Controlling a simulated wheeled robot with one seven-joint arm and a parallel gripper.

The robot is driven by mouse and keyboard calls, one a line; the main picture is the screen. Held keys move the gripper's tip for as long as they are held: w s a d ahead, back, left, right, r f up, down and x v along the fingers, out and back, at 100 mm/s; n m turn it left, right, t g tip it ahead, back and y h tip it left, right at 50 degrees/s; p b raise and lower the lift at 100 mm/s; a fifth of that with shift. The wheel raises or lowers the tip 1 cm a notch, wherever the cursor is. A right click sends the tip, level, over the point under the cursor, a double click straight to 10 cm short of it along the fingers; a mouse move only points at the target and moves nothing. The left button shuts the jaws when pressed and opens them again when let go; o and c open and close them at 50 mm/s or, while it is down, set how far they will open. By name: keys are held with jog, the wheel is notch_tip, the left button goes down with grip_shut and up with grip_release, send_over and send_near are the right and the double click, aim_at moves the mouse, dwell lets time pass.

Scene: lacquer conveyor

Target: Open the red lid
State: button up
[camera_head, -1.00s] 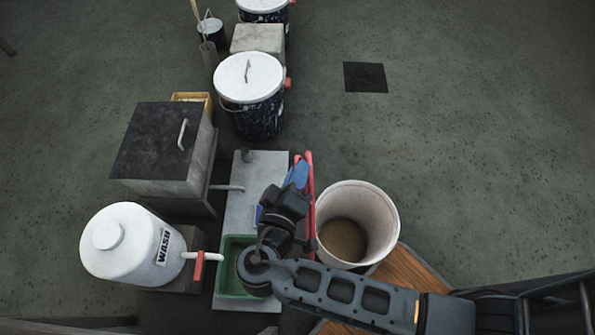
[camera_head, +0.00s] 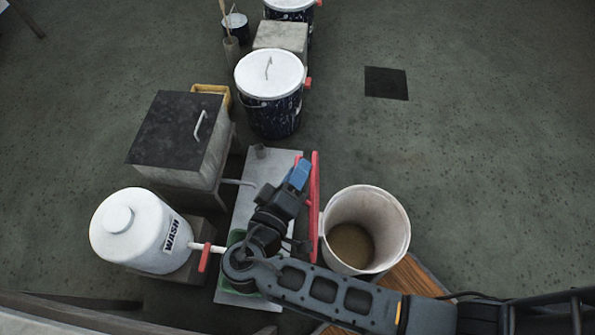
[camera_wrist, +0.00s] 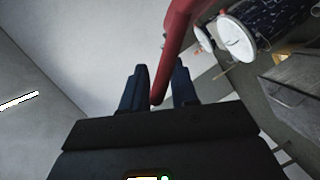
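The red lid (camera_head: 316,200) shows in the head view as a narrow red shape, seen nearly edge-on, between the grey slab and the white bucket's left rim. My gripper (camera_head: 301,174), with blue fingers, is close beside its left side. In the wrist view a red bar (camera_wrist: 174,50) runs down between the two fingers of my gripper (camera_wrist: 158,88), its lower end near the finger bases. The fingers are apart, and a gap shows left of the bar. Whether the right finger touches it I cannot tell. My arm hides part of the lid's lower end.
The white bucket (camera_head: 400,215) with brown contents stands just right of the lid. A white WASH tank (camera_head: 135,232) with a red-handled tap, and a dark-topped box (camera_head: 170,130), stand left. A white-lidded drum (camera_head: 270,75) stands behind. Floor at right is open.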

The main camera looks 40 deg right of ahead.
jog(key=shift+o, duration=0.5)
jog(key=shift+r, duration=0.6)
notch_tip(320, 180, up, 3)
jog(key=shift+r+p, duration=0.1)
jog(key=shift+p, duration=0.2)
jog(key=s+d+r, duration=0.5)
jog(key=d+r, duration=0.1)
jog(key=d, duration=0.4)
jog(key=shift+s+r+p, duration=0.3)
jog(key=shift+p, duration=0.1)
jog(key=shift+d, duration=0.1)
